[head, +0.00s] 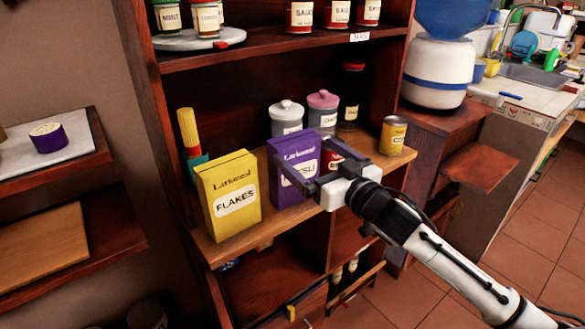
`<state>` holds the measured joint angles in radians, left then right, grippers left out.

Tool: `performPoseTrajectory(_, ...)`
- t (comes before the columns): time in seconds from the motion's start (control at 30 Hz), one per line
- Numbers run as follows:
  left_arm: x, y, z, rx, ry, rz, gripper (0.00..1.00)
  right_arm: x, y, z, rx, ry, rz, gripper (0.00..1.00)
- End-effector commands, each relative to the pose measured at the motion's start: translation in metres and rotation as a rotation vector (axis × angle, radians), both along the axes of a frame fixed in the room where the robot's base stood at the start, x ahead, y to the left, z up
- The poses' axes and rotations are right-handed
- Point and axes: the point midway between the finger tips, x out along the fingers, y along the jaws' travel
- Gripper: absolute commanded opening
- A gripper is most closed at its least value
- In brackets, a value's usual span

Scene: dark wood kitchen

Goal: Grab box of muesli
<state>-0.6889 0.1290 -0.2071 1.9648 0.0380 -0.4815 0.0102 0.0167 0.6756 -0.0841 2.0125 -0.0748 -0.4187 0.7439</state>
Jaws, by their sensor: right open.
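The purple muesli box (286,194) stands upright on the middle shelf. Its label is partly covered by my right gripper (301,156). The right gripper reaches in from the lower right and is open. One dark finger crosses the front of the box and the other lies at its right side, near the upper edge. I cannot tell whether the fingers touch the box. My left gripper is not in view.
A yellow flakes box (228,215) stands just left of the muesli. Behind are a grey jar (286,115) and a pink-lidded jar (322,112). A yellow can (393,136) stands to the right. An upper shelf (265,47) holds more jars.

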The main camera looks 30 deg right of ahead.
Motion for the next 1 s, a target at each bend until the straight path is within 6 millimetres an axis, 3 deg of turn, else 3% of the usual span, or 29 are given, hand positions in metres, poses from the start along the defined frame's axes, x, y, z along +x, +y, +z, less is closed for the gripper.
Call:
performPoseTrajectory(0.27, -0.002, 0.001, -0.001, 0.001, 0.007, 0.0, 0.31, 0.021, 0.001, 0.002, 0.0, 0.0, 0.0, 1.0)
performPoseTrajectory(0.6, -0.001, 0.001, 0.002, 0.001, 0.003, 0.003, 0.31, 0.062, 0.005, 0.004, 0.0, 0.001, 0.0, 1.0)
performPoseTrajectory(0.87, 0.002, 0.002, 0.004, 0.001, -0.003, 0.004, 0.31, 0.065, 0.006, 0.003, 0.0, 0.002, 0.001, 1.0)
performPoseTrajectory(1.0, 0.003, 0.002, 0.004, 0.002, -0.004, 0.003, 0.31, 0.065, 0.006, 0.003, -0.001, 0.002, 0.001, 0.8)
